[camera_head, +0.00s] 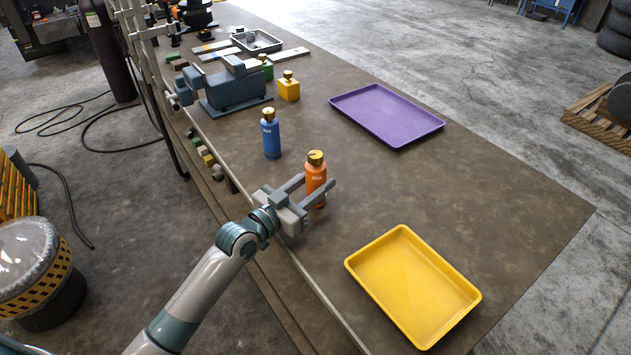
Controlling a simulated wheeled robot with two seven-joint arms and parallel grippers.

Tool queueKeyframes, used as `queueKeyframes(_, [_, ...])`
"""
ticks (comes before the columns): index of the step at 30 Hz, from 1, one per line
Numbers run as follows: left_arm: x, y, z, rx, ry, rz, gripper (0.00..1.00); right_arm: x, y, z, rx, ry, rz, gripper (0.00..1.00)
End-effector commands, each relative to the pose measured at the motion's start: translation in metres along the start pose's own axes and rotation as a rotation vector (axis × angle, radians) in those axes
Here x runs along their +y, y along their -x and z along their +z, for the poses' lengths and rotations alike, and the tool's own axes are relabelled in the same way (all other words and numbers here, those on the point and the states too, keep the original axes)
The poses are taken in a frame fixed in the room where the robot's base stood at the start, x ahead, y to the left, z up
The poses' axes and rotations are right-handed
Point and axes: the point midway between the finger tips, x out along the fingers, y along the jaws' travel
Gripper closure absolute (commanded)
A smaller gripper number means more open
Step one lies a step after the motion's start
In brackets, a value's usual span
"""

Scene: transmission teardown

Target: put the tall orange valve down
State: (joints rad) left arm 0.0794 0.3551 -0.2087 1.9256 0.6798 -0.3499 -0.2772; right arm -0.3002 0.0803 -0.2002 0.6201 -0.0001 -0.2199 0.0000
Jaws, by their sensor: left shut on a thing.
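The tall orange valve (314,174) is a bottle-shaped piece with a gold top, standing upright near the front edge of the brown table (480,190). My left gripper (318,186) is shut on its body, one finger on each side. The gripper hides part of its lower body, and I cannot tell whether its base touches the table. My right gripper does not show.
A blue bottle-shaped valve (271,138) stands close behind, to the left. A yellow tray (362,259) lies to the right, and a purple tray (437,125) lies farther back. A yellow valve (289,89) stands beside a blue-grey vise (235,91). Bare table lies between the trays.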

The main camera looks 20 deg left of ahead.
Motion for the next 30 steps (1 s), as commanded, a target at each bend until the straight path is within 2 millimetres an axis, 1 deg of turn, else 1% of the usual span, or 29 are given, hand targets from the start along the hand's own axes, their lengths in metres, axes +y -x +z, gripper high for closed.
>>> queueKeyframes(1, [0.000, 0.000, -0.001, 0.005, -0.001, -0.001, 1.00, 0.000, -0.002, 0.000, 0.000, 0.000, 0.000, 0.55])
queueKeyframes(2, [0.000, 0.000, 0.002, -0.001, 0.000, 0.000, 0.59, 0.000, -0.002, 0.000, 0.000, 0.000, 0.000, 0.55])
queueKeyframes(3, [0.000, 0.000, 0.002, 0.000, 0.000, 0.000, 0.50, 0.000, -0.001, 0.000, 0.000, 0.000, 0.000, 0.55])
queueKeyframes(4, [0.000, 0.000, 0.002, -0.001, 0.000, 0.000, 0.43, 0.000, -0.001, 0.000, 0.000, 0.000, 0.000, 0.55])
queueKeyframes(13, [0.000, 0.000, 0.001, 0.000, 0.000, 0.000, 0.43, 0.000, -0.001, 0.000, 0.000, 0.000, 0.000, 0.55])
queueKeyframes(17, [0.000, 0.000, -0.002, 0.000, 0.000, 0.000, 0.43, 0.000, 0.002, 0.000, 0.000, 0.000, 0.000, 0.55])
queueKeyframes(23, [-0.001, 0.019, 0.001, 0.000, -0.002, -0.001, 0.43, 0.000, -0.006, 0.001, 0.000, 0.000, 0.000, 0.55])
queueKeyframes(26, [0.000, 0.035, 0.002, -0.001, -0.002, 0.000, 0.43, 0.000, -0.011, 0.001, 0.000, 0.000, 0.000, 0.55])
queueKeyframes(30, [0.000, 0.060, 0.003, -0.002, -0.002, 0.000, 0.43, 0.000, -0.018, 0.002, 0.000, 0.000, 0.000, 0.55])
